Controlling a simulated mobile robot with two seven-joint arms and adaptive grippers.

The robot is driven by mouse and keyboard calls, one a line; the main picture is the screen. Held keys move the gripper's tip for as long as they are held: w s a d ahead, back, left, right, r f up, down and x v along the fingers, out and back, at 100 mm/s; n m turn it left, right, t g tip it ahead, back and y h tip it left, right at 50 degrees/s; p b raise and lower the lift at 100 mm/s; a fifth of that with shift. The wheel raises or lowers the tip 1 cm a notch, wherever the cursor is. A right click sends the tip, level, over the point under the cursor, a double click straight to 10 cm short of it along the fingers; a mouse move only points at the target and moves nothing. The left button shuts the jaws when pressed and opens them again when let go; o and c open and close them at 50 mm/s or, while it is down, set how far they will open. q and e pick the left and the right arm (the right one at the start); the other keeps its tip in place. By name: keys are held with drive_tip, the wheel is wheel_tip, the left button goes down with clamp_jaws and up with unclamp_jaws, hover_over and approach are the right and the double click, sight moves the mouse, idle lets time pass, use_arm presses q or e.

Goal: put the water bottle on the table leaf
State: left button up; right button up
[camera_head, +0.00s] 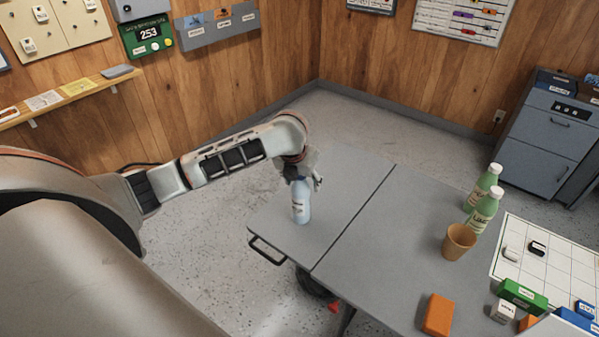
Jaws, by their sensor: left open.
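The water bottle (300,206), pale blue with a white label, stands upright on the grey table leaf (337,170), near its left edge. My left gripper (300,181) is open at the top of the bottle, with its fingers around or beside the upper part; exact contact cannot be told. The bottle's top is partly hidden by the gripper. My right gripper is not in view.
The main table (400,270) adjoins the leaf along a seam. It holds two green bottles (482,212), a brown cup (458,242), an orange block (438,314) and a white gridded board (555,262) with small items. A grey cabinet (545,140) stands at right.

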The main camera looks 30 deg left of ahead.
use_arm(q)
drive_tip(key=a+v, duration=0.1)
drive_tip(key=v, duration=0.9)
drive_tip(key=shift+d, duration=0.45)
